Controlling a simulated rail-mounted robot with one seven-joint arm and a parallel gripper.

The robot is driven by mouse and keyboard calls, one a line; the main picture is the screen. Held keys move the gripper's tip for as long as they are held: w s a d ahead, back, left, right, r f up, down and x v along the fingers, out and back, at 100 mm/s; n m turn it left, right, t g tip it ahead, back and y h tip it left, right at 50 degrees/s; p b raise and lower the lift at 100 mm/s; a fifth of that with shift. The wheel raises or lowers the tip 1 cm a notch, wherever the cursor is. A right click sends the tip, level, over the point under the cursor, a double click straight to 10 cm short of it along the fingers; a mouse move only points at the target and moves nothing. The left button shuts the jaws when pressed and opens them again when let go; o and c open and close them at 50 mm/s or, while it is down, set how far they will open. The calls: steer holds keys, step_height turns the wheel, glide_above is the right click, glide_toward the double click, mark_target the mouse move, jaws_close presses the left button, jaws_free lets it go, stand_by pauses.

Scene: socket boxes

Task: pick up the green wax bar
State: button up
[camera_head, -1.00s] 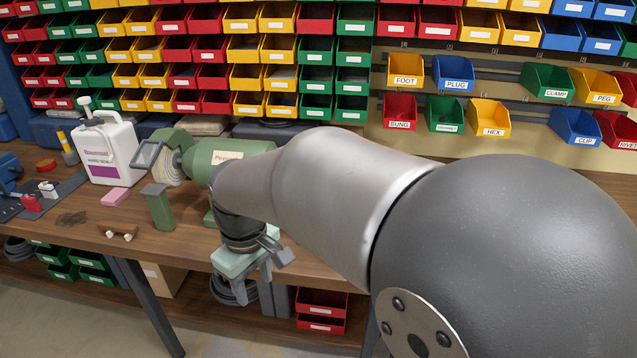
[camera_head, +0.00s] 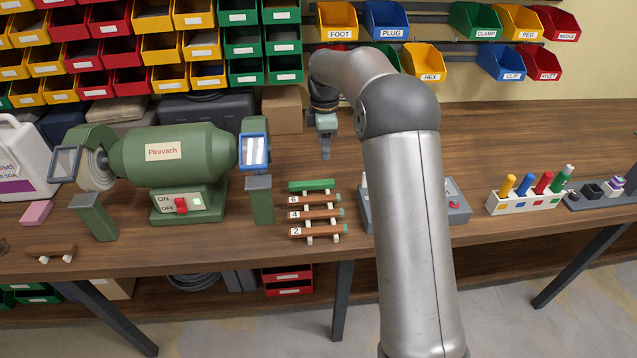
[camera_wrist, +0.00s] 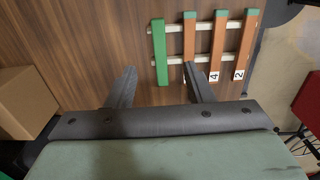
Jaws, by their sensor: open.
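The green wax bar (camera_head: 312,185) lies at the back of a small rack on the bench, behind brown bars marked with numbers. In the wrist view the green wax bar (camera_wrist: 159,52) is the leftmost bar, resting across two white rods. My gripper (camera_head: 326,152) is open and empty, pointing down above the bench behind the rack. In the wrist view my gripper (camera_wrist: 159,67) has its two fingers spread to either side of the green bar's line. The right fingertip overlaps a brown bar in that picture; the height gap is not clear.
A green grinder (camera_head: 170,160) stands left of the rack. A grey box (camera_head: 458,202), partly hidden by my arm, stands right. A cardboard box (camera_head: 282,110) is behind. A holder with coloured pens (camera_head: 525,203) is further right.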

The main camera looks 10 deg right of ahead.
steer(key=p, duration=0.1)
glide_above(325, 182)
steer(key=f, duration=0.7)
steer(key=shift+a, duration=0.2)
steer(key=shift+w+d+f+p, duration=0.15)
steer(key=shift+f+p, duration=0.25)
steer(key=shift+f, duration=1)
steer(key=shift+s+d+f+p, duration=0.1)
steer(key=shift+f+p, duration=0.3)
steer(key=shift+f, duration=1)
steer(key=shift+c, duration=0.4)
jaws_close()
